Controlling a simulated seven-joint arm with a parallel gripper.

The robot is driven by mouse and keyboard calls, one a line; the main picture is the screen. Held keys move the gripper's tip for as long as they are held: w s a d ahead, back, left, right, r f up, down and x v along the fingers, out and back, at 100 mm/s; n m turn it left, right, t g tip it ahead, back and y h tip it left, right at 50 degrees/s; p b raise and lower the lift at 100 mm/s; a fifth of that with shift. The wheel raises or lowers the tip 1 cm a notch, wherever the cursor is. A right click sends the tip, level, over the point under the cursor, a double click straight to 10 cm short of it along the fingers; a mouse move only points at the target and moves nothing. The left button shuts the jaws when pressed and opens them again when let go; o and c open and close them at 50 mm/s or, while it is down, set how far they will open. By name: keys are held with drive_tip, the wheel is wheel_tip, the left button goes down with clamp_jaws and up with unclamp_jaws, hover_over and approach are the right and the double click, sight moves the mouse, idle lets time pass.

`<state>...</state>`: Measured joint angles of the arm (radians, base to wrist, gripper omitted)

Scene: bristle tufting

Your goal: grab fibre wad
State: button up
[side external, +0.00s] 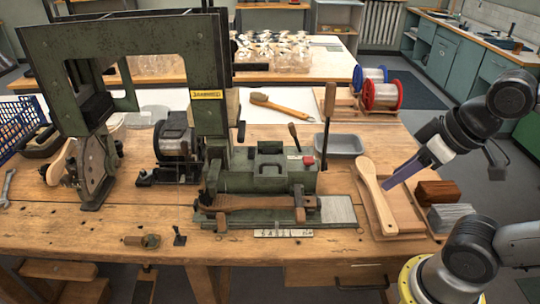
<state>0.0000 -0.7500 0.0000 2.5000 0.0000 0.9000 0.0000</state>
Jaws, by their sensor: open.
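Two fibre bundles lie at the right end of the bench: a reddish-brown one (438,193) and a grey one (450,218) just in front of it. Which of them is the fibre wad of the task I cannot tell. My gripper (390,184) reaches in from the right, its long bluish-purple end tilted down to the left. Its tip is above or beside the wooden tray, left of the brown bundle and apart from both bundles. The jaws are open, though the gap between them is hard to make out. No fibre shows at the tip.
The green tufting machine (262,178) stands to the left. A grey metal tray (345,145) and red and blue spools (381,95) stand behind.

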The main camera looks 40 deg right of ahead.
idle(0.4)
drive_tip(key=shift+o, duration=1)
